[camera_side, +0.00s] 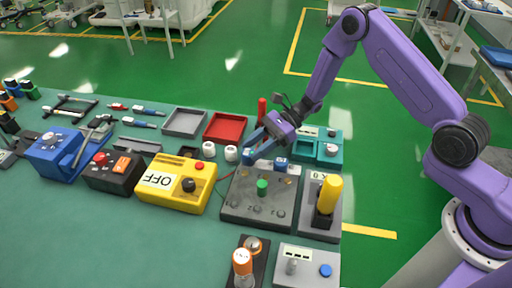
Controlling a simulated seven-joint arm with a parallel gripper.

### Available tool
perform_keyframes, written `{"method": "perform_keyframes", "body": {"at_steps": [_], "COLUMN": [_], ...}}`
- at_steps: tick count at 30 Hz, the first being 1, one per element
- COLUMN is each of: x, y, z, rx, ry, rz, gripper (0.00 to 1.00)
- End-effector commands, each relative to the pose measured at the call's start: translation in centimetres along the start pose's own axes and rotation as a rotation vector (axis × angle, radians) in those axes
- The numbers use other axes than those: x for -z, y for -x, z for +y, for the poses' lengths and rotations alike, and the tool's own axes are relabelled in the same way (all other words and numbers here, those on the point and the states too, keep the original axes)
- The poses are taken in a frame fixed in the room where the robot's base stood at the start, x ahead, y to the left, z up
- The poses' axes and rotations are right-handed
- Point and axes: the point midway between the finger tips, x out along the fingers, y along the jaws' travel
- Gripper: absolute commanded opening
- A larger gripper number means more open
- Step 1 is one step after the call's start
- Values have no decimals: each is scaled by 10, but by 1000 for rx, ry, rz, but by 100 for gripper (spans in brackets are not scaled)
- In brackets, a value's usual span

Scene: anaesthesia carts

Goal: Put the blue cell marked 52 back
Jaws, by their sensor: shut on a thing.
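My gripper (259,144) is above the back edge of a dark grey panel (240,213) and reaches down to the left. It is shut on a small blue thing (250,156), most likely a blue cell, partly hidden by the fingers. Another blue cell (281,163) stands upright at the panel's back edge, right of my gripper. A green cell (262,187) stands in the middle of the panel, among several round sockets or knobs. No number 52 can be read on either blue thing. I cannot tell whether the held thing touches the panel.
A red post (262,108) stands behind my gripper, and a teal box (329,151) is to its right. A yellow-handled lever (328,194) rises right of the panel. White cups (231,153) and a yellow OFF box (172,184) are left. The front left table is clear.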

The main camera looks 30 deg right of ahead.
Motion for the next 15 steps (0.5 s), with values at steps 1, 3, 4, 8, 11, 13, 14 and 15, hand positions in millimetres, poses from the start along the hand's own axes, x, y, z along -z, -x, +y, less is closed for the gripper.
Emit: {"method": "perform_keyframes", "body": {"at_steps": [1,3,4,8,11,13,14,15], "x": [4,5,6,5,6,7,8,8], "y": [-1,-2,-2,-2,-2,-3,-3,-3], "z": [0,0,0,0,0,0,0,0], "rx": [0,1,1,1,1,0,0,0], "ry": [-1,0,1,1,1,1,0,1], "rz": [-1,-1,-1,-1,0,0,0,0], "gripper": [4,4,4,4,4,4,4,53]}}
